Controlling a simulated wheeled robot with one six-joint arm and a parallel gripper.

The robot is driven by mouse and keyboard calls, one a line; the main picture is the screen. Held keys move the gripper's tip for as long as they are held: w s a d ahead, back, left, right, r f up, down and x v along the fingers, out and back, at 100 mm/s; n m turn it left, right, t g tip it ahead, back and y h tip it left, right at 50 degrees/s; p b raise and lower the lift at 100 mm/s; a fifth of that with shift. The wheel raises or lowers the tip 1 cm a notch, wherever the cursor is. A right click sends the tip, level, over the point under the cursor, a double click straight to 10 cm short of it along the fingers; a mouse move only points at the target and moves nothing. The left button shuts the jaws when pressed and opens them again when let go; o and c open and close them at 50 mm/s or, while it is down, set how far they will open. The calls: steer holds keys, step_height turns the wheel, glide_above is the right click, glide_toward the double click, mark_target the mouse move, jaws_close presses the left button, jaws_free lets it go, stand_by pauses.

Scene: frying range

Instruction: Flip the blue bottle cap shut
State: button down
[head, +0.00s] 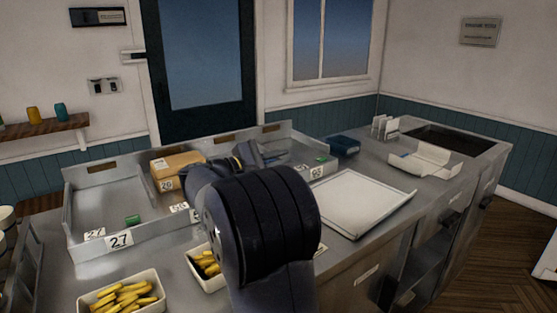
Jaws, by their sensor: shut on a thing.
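My arm fills the middle of the head view and reaches away over the counter. The dark end of my gripper (247,154) shows just past the arm, over the back trays and close to the right of a cardboard box (177,167). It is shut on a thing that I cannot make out. My fingertips are mostly hidden. I cannot pick out a blue bottle or its cap near my gripper; the arm hides that part of the counter. A small teal cup or bottle (60,110) stands on the wall shelf at the left.
A metal tray (85,208) at the left holds a small green cylinder (132,220). Bins of yellow pieces (150,278) stand at the front. A white tray (365,203) lies right of my arm. A blue container (343,146) and an open white box (435,158) are farther back.

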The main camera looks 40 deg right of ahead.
steer(key=c, duration=1.5)
jaws_free()
steer(key=shift+a, duration=0.1)
steer(key=a, duration=1)
steer(key=shift+w+a, duration=0.35)
